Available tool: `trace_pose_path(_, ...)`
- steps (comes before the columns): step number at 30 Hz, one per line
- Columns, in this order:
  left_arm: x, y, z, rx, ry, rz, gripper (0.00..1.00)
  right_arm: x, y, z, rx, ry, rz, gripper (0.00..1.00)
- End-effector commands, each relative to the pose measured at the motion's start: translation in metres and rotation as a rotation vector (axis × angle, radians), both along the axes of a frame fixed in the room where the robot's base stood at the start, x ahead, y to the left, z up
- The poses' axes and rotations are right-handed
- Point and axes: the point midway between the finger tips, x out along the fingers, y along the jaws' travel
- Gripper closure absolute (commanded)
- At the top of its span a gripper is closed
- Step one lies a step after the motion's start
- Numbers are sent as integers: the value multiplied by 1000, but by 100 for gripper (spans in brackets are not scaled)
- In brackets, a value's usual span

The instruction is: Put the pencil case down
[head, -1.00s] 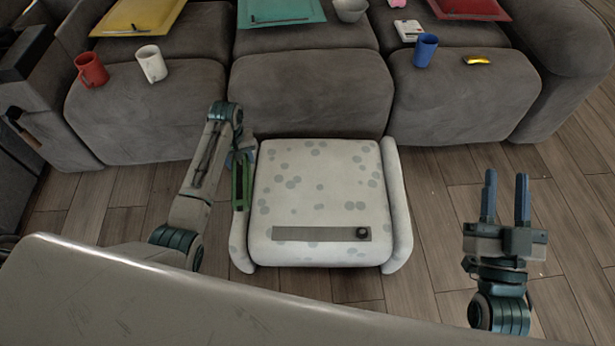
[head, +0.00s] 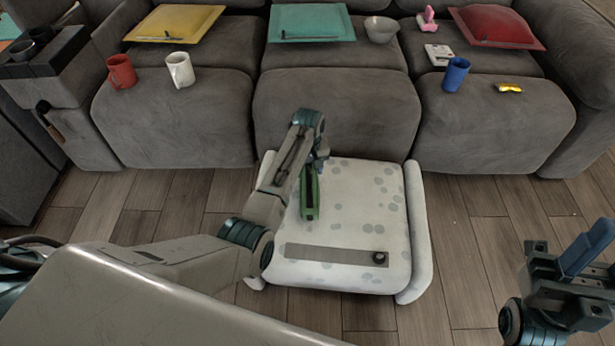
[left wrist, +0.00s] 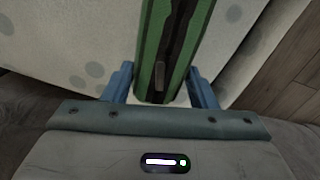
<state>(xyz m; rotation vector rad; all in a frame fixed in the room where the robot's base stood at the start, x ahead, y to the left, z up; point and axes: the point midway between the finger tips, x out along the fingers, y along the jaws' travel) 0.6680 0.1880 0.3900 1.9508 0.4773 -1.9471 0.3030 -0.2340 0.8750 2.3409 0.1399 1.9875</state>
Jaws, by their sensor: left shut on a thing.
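The green and black pencil case (head: 310,196) is over the left part of a white, grey-spotted padded seat (head: 355,215). My left gripper (head: 318,158) is shut on the pencil case, and the arm hides part of its fingers. In the left wrist view the pencil case (left wrist: 172,40) stands between the two blue fingers of the left gripper (left wrist: 160,85). I cannot tell whether the pencil case touches the seat. My right gripper (head: 586,250) is at the right edge, empty, its blue fingers apart and partly overlapping in view.
A grey strip with a dark knob (head: 335,254) lies along the seat's near side. The grey sofa (head: 335,110) behind bears a red mug (head: 121,72), white mug (head: 180,70), blue cup (head: 456,74), bowl (head: 381,30) and cushions.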

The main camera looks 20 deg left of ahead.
Motion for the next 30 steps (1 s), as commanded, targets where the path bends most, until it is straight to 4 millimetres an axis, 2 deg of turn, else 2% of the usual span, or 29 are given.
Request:
trace_pose_path(1, -2, 3, -17, 3, 6, 1, 75, 0, 0, -6, 4, -8, -1, 64)
trace_pose_path(4, -2, 3, -32, 3, 5, 1, 75, 0, 0, -8, 9, -23, -2, 64)
trace_pose_path(15, -2, 3, -35, 2, 5, 2, 75, 0, -1, -4, 11, -26, -2, 64)
trace_pose_path(16, -2, 3, -35, 3, 4, 2, 44, 0, -1, -4, 11, -26, -2, 64)
trace_pose_path(19, -2, 3, -35, 3, 4, 2, 25, 1, -1, -5, 11, -26, -2, 64)
trace_pose_path(30, -2, 3, -30, 2, 2, 2, 25, 1, -1, -3, 11, -26, -2, 64)
